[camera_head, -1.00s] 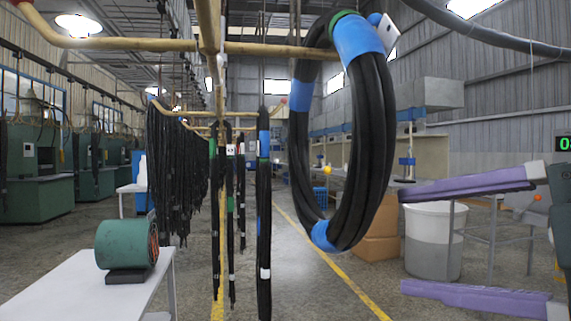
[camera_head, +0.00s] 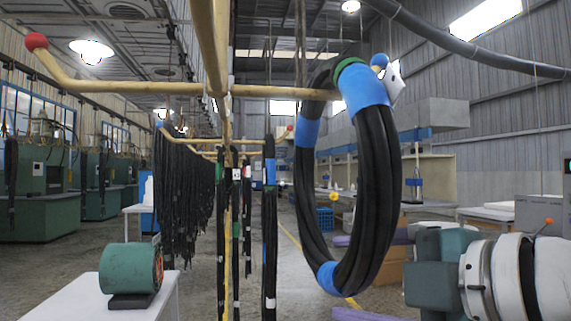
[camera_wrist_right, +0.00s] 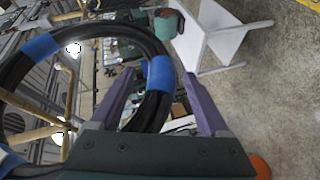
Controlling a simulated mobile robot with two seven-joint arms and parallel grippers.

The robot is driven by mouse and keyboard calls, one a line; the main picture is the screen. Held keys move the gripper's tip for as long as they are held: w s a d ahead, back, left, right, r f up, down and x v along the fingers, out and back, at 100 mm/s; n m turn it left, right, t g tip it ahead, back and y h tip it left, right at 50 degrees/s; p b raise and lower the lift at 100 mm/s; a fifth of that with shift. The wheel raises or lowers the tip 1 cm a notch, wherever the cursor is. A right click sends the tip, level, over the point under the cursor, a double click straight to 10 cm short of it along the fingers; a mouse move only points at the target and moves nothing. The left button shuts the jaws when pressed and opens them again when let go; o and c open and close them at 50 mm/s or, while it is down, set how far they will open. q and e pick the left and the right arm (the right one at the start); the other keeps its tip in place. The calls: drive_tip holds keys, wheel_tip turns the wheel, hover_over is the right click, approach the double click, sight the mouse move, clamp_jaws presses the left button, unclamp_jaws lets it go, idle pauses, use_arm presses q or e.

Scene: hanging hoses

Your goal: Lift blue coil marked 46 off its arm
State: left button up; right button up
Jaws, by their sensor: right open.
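A thick black coil (camera_head: 378,190) with blue bands hangs from a tan horizontal arm (camera_head: 280,92) in the head view. The arm ends in a blue ball (camera_head: 379,60); a white tag (camera_head: 394,84) hangs beside it, its number unreadable. My right gripper (camera_head: 350,277) reaches in from the right at the coil's lower part, its purple fingers open. One finger shows through the ring's opening, the other below the ring. In the right wrist view the coil (camera_wrist_right: 153,112) runs between the open fingers (camera_wrist_right: 160,82); contact cannot be told. My left gripper is out of view.
Several thinner black hoses (camera_head: 270,230) hang on arms left of the coil. A tan post (camera_head: 227,200) stands between. A white table (camera_head: 75,300) with a green roll (camera_head: 130,268) is at the lower left. A red-tipped arm (camera_head: 36,42) extends left.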

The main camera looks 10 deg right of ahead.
drive_tip(key=shift+w, duration=0.15)
clamp_jaws()
idle(0.6)
idle(0.7)
